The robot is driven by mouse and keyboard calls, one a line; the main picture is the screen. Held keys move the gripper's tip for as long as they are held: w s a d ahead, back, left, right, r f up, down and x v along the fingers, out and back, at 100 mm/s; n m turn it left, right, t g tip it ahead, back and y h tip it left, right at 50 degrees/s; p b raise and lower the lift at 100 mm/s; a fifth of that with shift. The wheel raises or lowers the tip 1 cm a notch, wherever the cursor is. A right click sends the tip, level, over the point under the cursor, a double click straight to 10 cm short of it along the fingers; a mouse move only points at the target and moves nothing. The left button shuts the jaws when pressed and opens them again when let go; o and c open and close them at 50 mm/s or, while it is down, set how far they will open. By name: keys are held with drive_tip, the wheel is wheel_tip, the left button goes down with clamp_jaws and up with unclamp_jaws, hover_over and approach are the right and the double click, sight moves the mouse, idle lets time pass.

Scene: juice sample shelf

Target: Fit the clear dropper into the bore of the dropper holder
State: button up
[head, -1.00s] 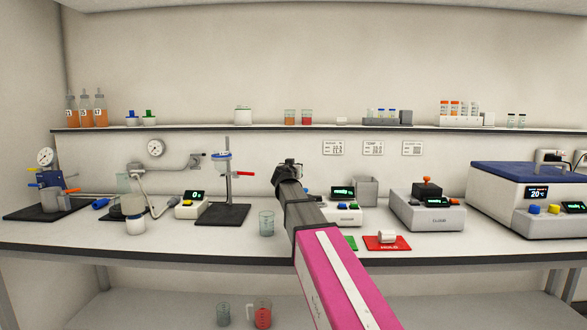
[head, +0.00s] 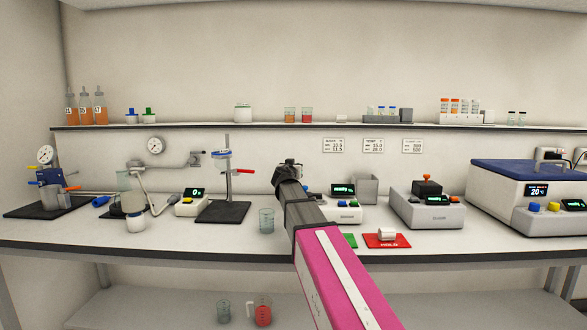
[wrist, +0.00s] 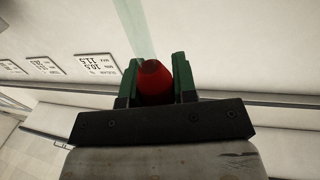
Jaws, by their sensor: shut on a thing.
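My gripper (wrist: 156,64) has green fingers that sit on either side of a red bulb in the wrist view. The bulb is the squeeze end of the clear dropper (wrist: 152,76), and its pale, see-through tube runs up out of the picture. In the head view my gripper (head: 289,166) is over the bench in front of the back wall, below the shelf. The dropper is hidden there behind the gripper and arm. I cannot make out for certain which thing is the dropper holder, and its bore is not visible.
The shelf (head: 200,127) carries bottles, beakers and a vial rack (head: 380,115). On the bench, a clamp stand (head: 228,180) and a beaker (head: 266,220) are left of my arm. A grey open box (head: 367,190) and a white instrument (head: 426,208) are to the right.

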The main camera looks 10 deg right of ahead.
drive_tip(key=shift+f, duration=1.15)
drive_tip(key=o, duration=0.7)
drive_tip(key=shift+o, duration=0.2)
drive_tip(key=shift+s, duration=0.1)
